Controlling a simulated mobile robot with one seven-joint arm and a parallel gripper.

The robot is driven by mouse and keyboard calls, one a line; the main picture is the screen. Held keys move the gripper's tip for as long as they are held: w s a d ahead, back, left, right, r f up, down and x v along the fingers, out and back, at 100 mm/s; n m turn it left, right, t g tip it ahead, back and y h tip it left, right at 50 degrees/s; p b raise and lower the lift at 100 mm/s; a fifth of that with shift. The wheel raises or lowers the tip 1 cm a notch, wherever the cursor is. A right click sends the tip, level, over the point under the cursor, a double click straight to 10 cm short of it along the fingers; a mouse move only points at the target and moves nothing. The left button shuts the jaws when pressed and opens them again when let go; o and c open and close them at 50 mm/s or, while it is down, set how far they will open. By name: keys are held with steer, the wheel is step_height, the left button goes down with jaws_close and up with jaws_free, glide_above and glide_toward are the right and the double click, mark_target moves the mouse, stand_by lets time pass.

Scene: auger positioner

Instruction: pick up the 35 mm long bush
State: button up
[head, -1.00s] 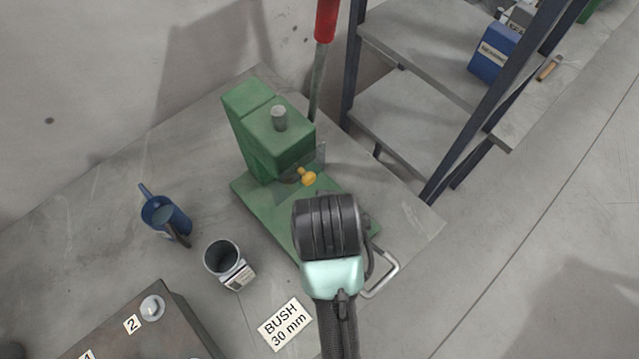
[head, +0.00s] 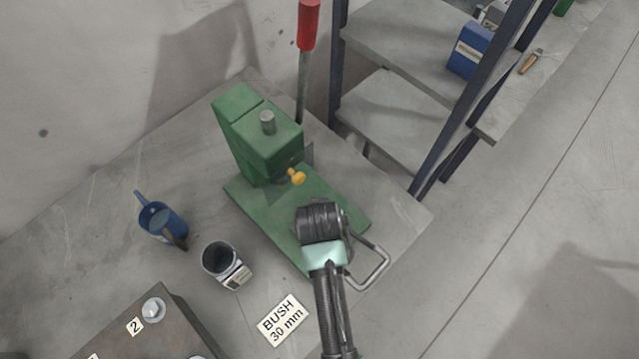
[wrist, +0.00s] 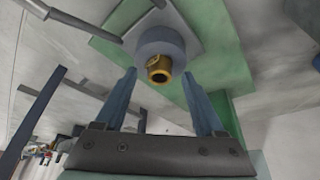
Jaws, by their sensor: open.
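A brass bush (wrist: 159,70) with a hole in its end pokes out of a round blue-grey holder in the wrist view. My gripper (wrist: 159,74) is open, with one finger on each side of the bush's line and no visible contact. In the head view my wrist (head: 320,222) is over the front of the green press base (head: 345,208) and hides the fingers. A yellow knob-like part (head: 297,177) shows at the press; I cannot tell if it is the same bush. A card (head: 283,320) on the bench reads "BUSH 30 mm".
The green press (head: 262,140) rises behind my wrist, with a red-handled lever (head: 308,30) beside it. A bent metal handle (head: 375,270) is at right. A metal box (head: 165,335) is at front left.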

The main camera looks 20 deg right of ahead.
steer(key=shift+w+f, duration=0.1)
steer(key=shift+f, duration=0.15)
jaws_close()
steer(key=shift+r, duration=0.1)
stand_by(0.4)
